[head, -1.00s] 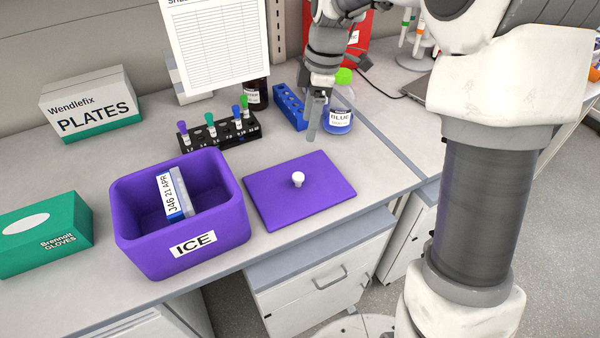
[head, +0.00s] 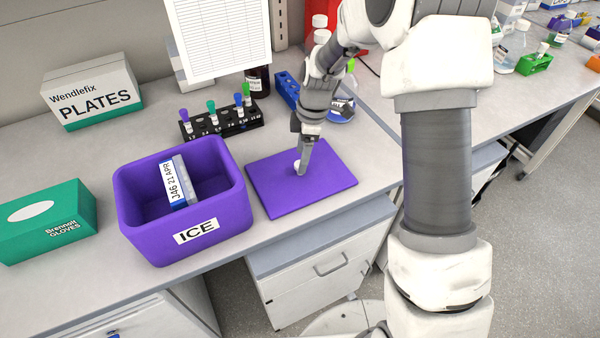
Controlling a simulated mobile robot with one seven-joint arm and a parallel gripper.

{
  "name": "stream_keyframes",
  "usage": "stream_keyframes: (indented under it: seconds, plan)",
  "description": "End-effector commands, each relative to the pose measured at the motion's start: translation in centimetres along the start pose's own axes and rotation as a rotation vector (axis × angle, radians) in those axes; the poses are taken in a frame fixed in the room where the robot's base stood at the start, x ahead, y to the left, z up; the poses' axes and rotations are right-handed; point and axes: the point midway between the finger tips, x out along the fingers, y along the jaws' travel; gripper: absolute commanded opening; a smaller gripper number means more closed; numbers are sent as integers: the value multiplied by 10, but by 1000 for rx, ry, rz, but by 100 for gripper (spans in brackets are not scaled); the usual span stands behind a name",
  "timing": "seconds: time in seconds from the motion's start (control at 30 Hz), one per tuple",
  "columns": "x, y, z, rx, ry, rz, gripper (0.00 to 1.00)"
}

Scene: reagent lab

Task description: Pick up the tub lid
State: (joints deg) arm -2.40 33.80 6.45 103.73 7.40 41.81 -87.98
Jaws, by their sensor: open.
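The gripper is open. The purple ice tub (head: 140,235) stands uncovered just left of the lid, with a labelled white and blue box (head: 175,182) inside it.
A black tube rack (head: 215,132) with several capped tubes stands behind the tub. A blue rack (head: 287,88) and a bottle labelled BLUE (head: 341,108) are behind my gripper. A green glove box (head: 45,220) and a plates box (head: 95,95) are at left.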

Motion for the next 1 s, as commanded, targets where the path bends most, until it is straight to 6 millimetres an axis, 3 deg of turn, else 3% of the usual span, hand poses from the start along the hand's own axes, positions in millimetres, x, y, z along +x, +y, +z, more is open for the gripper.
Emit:
stream_keyframes:
  seconds: [0.17, 0.43, 0.83, 1.0]
  plan:
    - [21, 0, 0, 0, 0, 0, 74]
    - [23, 1, 0, 0, 0, 1, 74]
    - [23, 1, 0, 0, 0, 1, 2]
    - [23, 1, 0, 0, 0, 1, 0]
